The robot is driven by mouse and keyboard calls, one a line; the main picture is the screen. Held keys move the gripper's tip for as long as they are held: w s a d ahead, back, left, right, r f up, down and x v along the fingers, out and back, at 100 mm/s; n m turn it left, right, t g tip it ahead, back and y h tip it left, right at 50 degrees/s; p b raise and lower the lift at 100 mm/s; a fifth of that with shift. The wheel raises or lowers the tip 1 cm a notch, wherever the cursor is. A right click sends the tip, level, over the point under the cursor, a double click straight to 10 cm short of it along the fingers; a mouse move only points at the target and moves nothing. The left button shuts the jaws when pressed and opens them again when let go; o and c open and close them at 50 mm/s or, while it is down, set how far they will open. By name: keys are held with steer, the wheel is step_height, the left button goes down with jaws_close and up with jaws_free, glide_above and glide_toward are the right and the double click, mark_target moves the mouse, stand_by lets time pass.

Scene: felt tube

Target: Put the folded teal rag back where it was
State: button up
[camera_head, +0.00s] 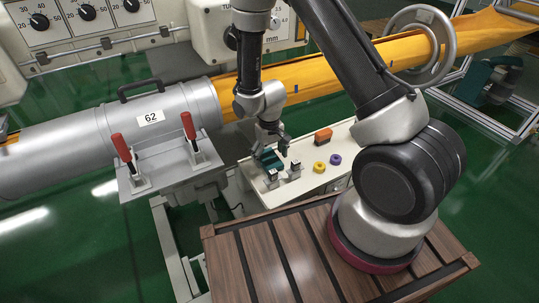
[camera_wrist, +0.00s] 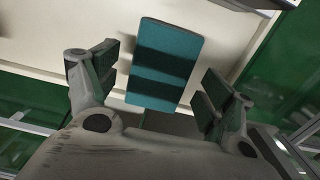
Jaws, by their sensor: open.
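The folded teal rag (camera_wrist: 165,68) is a flat rectangle on the cream bench top in the wrist view, with dark shadow bands across it. In the head view the rag (camera_head: 267,158) is small and partly hidden by my gripper. My gripper (camera_head: 271,146) is at the left part of the bench, directly above the rag. In the wrist view my gripper (camera_wrist: 160,80) is open, with one finger on each side of the rag and visible gaps between. The rag appears to lie on the bench, near its edge; I cannot tell its exact clearance from the fingers.
On the cream bench (camera_head: 318,178) stand an orange brush-like block (camera_head: 323,136), a yellow ring (camera_head: 319,167), a purple ring (camera_head: 335,159) and small grey blocks (camera_head: 294,171) close to the rag. A large grey tube (camera_head: 150,118) with red-handled clamps (camera_head: 189,126) is at the left.

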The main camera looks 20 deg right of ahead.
step_height(320, 180, up, 13)
step_height(320, 180, up, 13)
steer(key=t, duration=0.1)
glide_above(270, 158)
steer(key=s+d, duration=0.2)
steer(key=d, duration=0.3)
steer(key=s+d+r+m+t, duration=0.1)
steer(key=s+d+r, duration=0.4)
steer(key=s, duration=0.5)
steer(key=s+d+r+m+t, duration=0.1)
steer(key=s+d+r, duration=0.3)
steer(key=s+r, duration=0.6)
steer(key=shift+d+r+t, duration=0.2)
steer(key=shift+d+t, duration=0.15)
steer(key=shift+t, duration=0.25)
steer(key=shift+w, duration=0.1)
